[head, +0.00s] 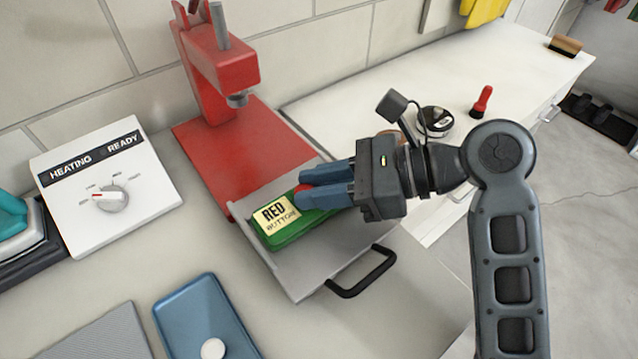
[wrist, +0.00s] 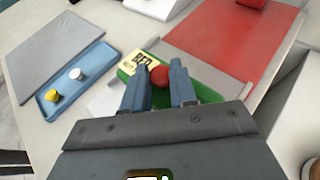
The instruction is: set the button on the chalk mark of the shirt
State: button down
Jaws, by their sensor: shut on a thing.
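The green box also shows beneath the fingers in the wrist view (wrist: 127,75). I cannot make out a shirt or a chalk mark in either view.
The red press (head: 222,75) stands behind the drawer, whose black handle (head: 362,272) sticks out in front. A blue tray (head: 185,290) holds a white piece and a yellow piece. A grey flat pad (wrist: 55,45) lies beyond it. A white control box (head: 105,190) stands left.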

jog(key=shift+f, duration=0.2)
jog(key=c, duration=0.9)
grip_release()
jog(key=shift+f, duration=0.25)
jog(key=shift+r, duration=0.1)
jog(key=v, duration=1.2)
jog(key=shift+w+r+p, duration=0.1)
jog(key=shift+r+p, duration=0.25)
jog(key=shift+r, duration=0.05)
